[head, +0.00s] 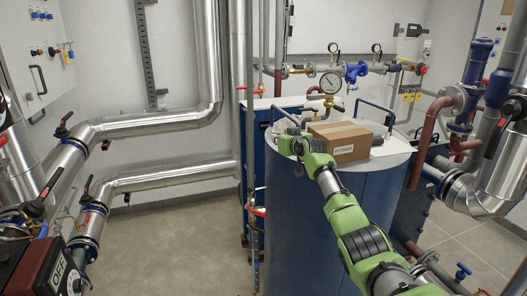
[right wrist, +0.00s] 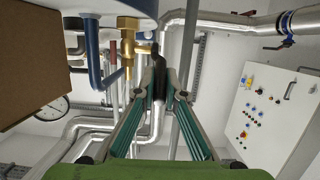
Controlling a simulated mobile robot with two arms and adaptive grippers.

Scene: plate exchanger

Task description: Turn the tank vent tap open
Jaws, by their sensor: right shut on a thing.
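The blue tank (head: 310,230) with a pale grey lid stands right of centre in the head view. My right gripper (head: 293,138) is over the left edge of the lid. In the right wrist view its two fingers (right wrist: 158,80) are closed around the dark lever (right wrist: 158,73) of a brass tap (right wrist: 127,38). The lever lies between the fingertips, and the brass body is just left of them. In the head view the gripper hides the tap, and I cannot tell the tap's exact setting. My left gripper is not in view.
A cardboard box (head: 347,141) sits on the lid, right beside my right gripper; it also shows in the right wrist view (right wrist: 30,55). Insulated pipes (head: 160,120) run at left. The floor between is clear.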

